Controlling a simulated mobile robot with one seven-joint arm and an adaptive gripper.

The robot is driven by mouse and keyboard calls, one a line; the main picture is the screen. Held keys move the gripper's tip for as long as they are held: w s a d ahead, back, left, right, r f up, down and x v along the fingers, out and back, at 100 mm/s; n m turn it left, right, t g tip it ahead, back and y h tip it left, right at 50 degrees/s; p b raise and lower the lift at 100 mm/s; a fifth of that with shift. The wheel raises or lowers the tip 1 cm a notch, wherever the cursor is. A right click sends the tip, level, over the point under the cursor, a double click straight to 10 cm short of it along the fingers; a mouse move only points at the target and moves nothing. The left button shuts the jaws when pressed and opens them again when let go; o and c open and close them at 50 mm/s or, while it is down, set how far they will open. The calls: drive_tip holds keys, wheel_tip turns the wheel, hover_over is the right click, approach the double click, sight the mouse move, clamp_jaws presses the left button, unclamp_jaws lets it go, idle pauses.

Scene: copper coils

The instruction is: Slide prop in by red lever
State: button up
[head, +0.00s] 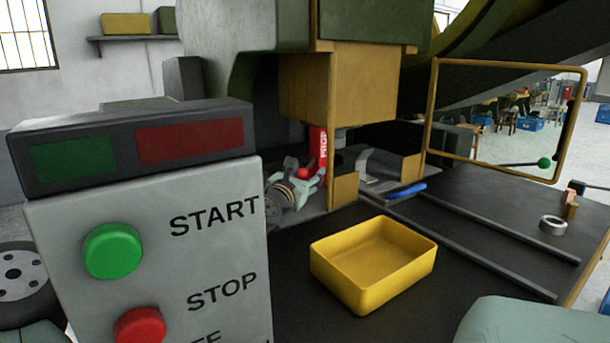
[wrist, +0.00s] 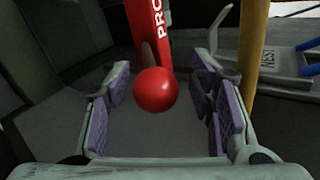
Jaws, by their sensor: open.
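The prop is an upright red bar with white letters, partly cut off at the top in the wrist view (wrist: 145,30). In the head view the prop (head: 322,150) stands inside the press opening, beside the yellow post. Its lever ends in a red ball (wrist: 155,90), which also shows small in the head view (head: 303,173). My gripper (wrist: 160,110) is open, with purple-padded fingers on both sides of the ball. I cannot tell whether a pad touches it. In the head view my gripper (head: 300,188) is small, at the left of the opening.
A yellow post (wrist: 250,45) stands close to the right of my gripper. A blue-handled tool (head: 405,190) lies near the opening. A yellow tray (head: 340,275) stands on the dark table. A control box (head: 150,240) with START and STOP buttons fills the left foreground. A clear guard (head: 500,115) stands at right.

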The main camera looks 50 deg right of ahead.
drive_tip(key=v, duration=1.2)
idle(0.5)
